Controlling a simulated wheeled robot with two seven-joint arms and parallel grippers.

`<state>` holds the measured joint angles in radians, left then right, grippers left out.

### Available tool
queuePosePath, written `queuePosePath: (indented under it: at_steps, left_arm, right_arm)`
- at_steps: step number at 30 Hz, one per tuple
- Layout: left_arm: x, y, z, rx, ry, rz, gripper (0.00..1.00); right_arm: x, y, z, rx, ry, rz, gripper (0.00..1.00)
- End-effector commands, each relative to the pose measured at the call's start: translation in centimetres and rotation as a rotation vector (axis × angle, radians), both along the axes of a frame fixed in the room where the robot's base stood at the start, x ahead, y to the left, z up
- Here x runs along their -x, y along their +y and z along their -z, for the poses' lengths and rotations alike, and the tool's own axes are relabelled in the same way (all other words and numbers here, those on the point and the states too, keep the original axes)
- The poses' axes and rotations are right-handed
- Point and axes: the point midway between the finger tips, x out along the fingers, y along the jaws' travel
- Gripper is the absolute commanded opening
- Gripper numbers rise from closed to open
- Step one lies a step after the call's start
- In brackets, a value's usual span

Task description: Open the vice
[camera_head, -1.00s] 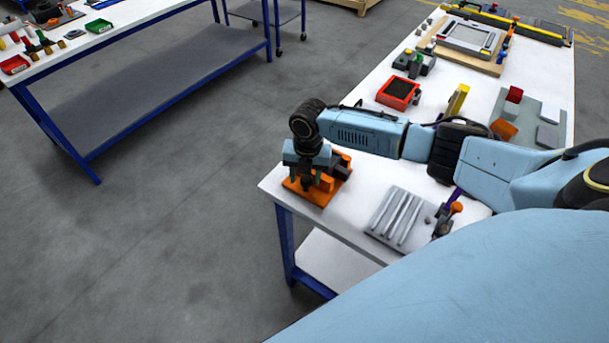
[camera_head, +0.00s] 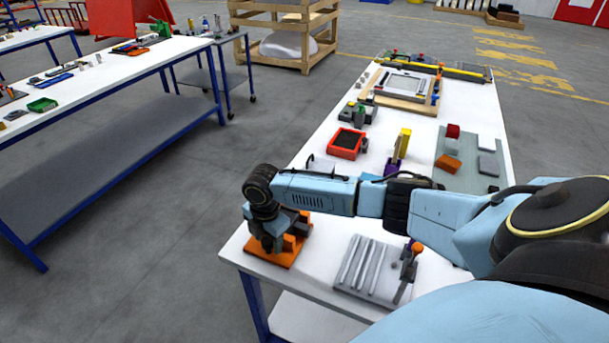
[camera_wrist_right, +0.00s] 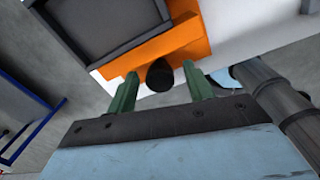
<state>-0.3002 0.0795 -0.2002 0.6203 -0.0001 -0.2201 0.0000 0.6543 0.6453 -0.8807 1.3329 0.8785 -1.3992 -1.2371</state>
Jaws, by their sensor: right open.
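The vice (camera_head: 285,255) has an orange base with orange blocks and sits at the near left corner of the white table. The right wrist view shows its orange base (camera_wrist_right: 170,42), a dark grey block (camera_wrist_right: 105,22) and a round black knob (camera_wrist_right: 160,75). My right gripper (camera_head: 268,244) is low over the vice and hides part of it. In the right wrist view the green fingers of my right gripper (camera_wrist_right: 160,78) are apart, one on each side of the knob. I cannot tell whether they touch it. My left gripper is not in view.
A grey grooved block (camera_head: 370,268) lies right of the vice, with an orange-topped clamp (camera_head: 412,262) beside it. A red tray (camera_head: 346,143) and a yellow upright piece (camera_head: 403,143) stand farther back. Open floor lies left of the table (camera_head: 238,250).

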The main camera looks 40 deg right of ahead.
Motion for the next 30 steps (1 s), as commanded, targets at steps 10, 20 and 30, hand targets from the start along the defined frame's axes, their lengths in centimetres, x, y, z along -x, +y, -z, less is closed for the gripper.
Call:
queuePosePath:
  at_steps: [10, 20, 30]
  left_arm:
    - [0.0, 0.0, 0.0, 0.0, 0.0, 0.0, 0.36]
    - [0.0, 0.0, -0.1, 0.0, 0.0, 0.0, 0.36]
    - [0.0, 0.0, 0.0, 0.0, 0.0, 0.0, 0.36]
  right_arm:
    - [0.2, 0.0, -5.4, 0.0, -0.004, 0.1, 0.52]
    - [0.4, 0.0, -12.0, -0.001, -0.004, 0.1, 0.52]
    - [2.7, 3.8, -9.7, -0.047, -0.021, 0.167, 0.52]
